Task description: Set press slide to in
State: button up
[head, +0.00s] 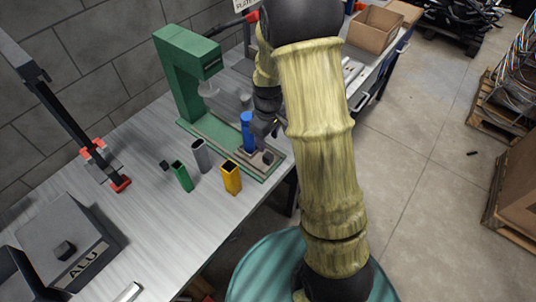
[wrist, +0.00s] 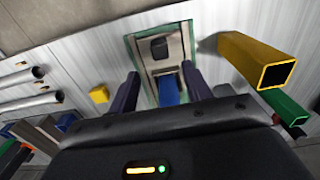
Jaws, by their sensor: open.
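The green press (head: 178,82) stands at the back of the bench with its ram over a long green base (head: 208,129). The press slide (head: 243,163) is a grey plate at the front end of that base, out from under the ram. It carries an upright blue tube (head: 247,134) and a dark knob (head: 268,157). My gripper (head: 266,128) is right by the blue tube. In the wrist view, my open fingers (wrist: 161,88) stand either side of the blue tube (wrist: 169,90), with the knob (wrist: 158,46) beyond. Contact with the tube is unclear.
A yellow square tube (head: 231,178), a green tube (head: 183,177) and a grey tube (head: 200,156) stand left of the slide. A grey ALU box (head: 65,240) is at the left front. A cardboard box (head: 375,28) is at the back.

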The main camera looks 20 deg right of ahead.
aim_at(268, 155)
notch_tip(268, 155, down, 9)
jog(key=shift+f+p, duration=0.1)
jog(key=shift+p, duration=0.2)
grip_shut()
